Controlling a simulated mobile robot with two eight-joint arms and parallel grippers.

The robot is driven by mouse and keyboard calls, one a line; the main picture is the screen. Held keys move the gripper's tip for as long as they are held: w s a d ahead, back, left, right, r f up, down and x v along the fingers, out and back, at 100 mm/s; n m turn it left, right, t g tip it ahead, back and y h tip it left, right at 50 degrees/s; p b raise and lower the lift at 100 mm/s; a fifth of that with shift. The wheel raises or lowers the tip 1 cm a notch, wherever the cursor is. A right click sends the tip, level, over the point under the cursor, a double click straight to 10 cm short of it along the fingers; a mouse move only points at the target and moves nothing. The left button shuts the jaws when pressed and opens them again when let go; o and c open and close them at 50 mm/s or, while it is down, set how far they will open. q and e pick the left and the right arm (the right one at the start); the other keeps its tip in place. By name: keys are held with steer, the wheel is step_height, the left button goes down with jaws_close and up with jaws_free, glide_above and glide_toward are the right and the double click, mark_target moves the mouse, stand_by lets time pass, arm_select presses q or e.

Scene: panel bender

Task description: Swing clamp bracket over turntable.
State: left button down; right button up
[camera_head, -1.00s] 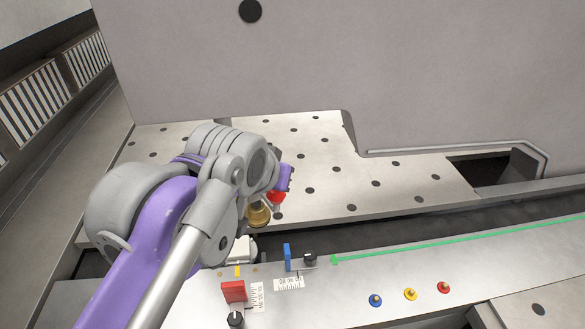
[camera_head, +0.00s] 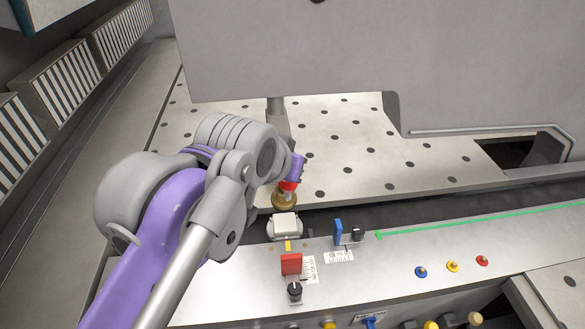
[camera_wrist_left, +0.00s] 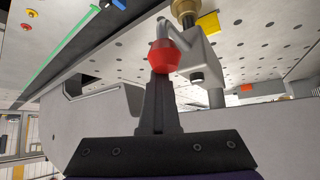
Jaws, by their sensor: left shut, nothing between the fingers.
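The clamp bracket (camera_wrist_left: 192,50) is a grey angled arm in the left wrist view, with a red knob (camera_wrist_left: 165,58) and a brass round part (camera_wrist_left: 185,10). In the head view its red knob (camera_head: 288,186) and brass part (camera_head: 284,200) show just behind a white block, with my arm hiding much of the rest. My left gripper (camera_wrist_left: 160,88) is shut and empty, its fingertips at the red knob, seemingly touching it. The purple wrist is beside the knob in the head view. I cannot tell which part is the turntable. My right gripper is not in view.
A white block (camera_head: 285,226) sits at the front rail. Red (camera_head: 291,264) and blue (camera_head: 338,231) stops and several coloured buttons are on the front panel. A perforated table (camera_head: 345,175) lies behind, below a large grey machine body (camera_head: 300,50).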

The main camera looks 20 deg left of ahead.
arm_select(q)
steer(key=shift+s+a+f, duration=0.25)
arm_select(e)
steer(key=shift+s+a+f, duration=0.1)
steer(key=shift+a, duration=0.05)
arm_select(q)
steer(key=shift+w, duration=0.1)
stand_by(0.3)
